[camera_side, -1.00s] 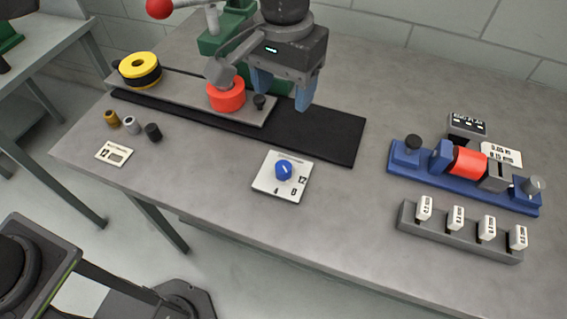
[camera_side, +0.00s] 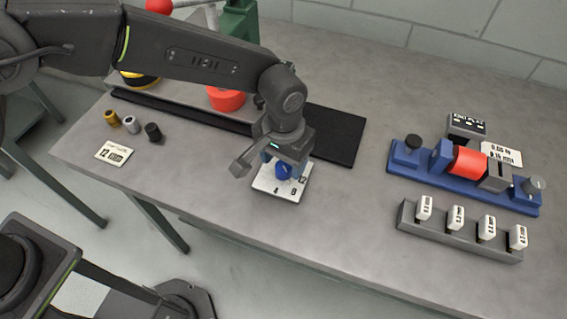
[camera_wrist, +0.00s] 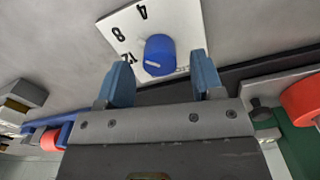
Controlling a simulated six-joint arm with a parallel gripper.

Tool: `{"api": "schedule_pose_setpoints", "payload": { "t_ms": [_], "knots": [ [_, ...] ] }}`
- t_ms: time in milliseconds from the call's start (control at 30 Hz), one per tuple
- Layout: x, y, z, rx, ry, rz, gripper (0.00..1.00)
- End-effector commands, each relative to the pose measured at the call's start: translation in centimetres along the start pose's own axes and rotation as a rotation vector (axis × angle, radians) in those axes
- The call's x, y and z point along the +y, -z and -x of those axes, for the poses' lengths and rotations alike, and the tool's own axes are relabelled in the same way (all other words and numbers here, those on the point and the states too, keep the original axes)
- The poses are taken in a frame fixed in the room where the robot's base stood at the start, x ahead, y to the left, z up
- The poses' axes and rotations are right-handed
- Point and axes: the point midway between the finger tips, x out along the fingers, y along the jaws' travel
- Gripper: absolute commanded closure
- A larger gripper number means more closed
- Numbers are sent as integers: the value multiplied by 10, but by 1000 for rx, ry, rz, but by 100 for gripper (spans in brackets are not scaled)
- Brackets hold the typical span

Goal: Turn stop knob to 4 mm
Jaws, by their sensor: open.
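The blue stop knob (camera_side: 283,172) stands on a white plate (camera_side: 264,184) marked 4, 8 and 12. In the wrist view the knob (camera_wrist: 159,54) has a white pointer line, which lies nearest the 12 side of the plate (camera_wrist: 112,20). My gripper (camera_side: 283,170) is right over the plate in the side view. In the wrist view my gripper (camera_wrist: 162,72) has its two blue fingers apart, one on each side of the knob, with gaps to it. How far down the fingertips are beside the knob is hard to tell.
A blue fixture (camera_side: 408,154) with a red cylinder (camera_side: 469,162) and a grey rack (camera_side: 410,222) of labelled tags stand at the right. A black strip (camera_side: 340,135) runs behind.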

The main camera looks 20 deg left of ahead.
Motion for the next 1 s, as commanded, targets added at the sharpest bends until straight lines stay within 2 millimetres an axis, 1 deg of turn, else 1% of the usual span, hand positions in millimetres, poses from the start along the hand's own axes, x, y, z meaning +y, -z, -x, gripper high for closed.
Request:
{"api": "schedule_pose_setpoints", "payload": {
  "t_ms": [33,100,200,533,1000],
  "knots": [
    [0,0,-7,-2,1,0,39],
    [0,0,-14,-1,1,0,39],
    [0,0,-20,-1,1,0,39],
    [0,0,-22,1,0,0,40],
    [0,0,-21,0,0,0,85]
  ]
}}
